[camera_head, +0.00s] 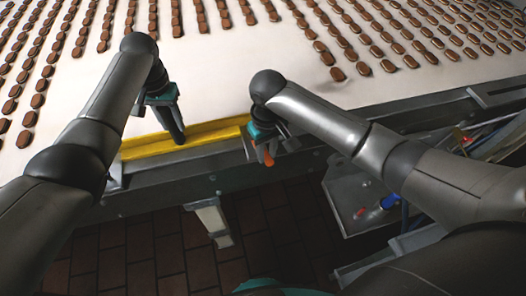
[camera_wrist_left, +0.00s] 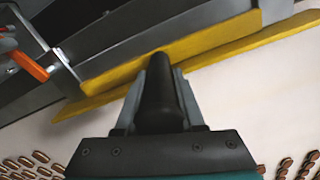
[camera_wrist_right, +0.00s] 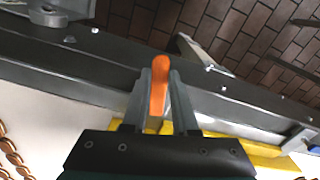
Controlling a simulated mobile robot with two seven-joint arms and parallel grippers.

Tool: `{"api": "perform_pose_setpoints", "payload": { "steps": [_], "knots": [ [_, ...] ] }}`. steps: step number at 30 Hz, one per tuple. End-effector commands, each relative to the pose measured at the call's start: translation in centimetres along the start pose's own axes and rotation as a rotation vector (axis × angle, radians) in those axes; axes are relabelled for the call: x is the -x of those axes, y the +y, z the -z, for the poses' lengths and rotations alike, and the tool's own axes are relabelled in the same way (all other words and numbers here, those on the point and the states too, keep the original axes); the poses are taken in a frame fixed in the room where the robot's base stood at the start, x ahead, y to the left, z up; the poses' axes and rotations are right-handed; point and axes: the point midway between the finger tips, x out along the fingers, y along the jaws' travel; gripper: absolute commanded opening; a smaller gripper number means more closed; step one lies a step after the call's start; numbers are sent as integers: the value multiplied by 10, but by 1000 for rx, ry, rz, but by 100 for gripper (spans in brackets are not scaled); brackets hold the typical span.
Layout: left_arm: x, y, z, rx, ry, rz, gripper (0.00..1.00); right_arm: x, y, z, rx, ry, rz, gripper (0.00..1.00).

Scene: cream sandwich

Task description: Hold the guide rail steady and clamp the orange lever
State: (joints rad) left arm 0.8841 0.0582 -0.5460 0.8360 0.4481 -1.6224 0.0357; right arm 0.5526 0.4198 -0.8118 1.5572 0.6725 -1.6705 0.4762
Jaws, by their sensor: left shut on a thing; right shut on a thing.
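The yellow guide rail (camera_head: 190,136) lies along the near edge of the white conveyor. It also shows in the left wrist view (camera_wrist_left: 190,46). The orange lever (camera_head: 268,160) is at the rail's right end, on the conveyor's side. My right gripper (camera_head: 264,156) is shut on the lever, which stands between its two fingers in the right wrist view (camera_wrist_right: 157,88). In the left wrist view an orange lever (camera_wrist_left: 28,66) shows at the upper left.
Rows of brown sandwich biscuits (camera_head: 335,73) cover the white conveyor belt (camera_head: 235,75) beyond the rail. A dark metal frame (camera_head: 215,178) runs along its near side. A grey metal panel (camera_head: 350,192) with red and blue parts stands at the right. Brown floor tiles (camera_head: 150,255) lie below.

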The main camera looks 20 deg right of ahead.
Motion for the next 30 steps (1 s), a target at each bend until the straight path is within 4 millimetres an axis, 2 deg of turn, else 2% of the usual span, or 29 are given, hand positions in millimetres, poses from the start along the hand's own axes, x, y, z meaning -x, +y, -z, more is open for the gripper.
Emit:
{"api": "perform_pose_setpoints", "payload": {
  "steps": [14,30],
  "knots": [
    [-2,0,-2,0,-6,2,0,1,28,8,448,3,-3,0],
    [-2,0,-2,0,-6,2,0,2,50,28,956,5,-4,0]
  ]
}}
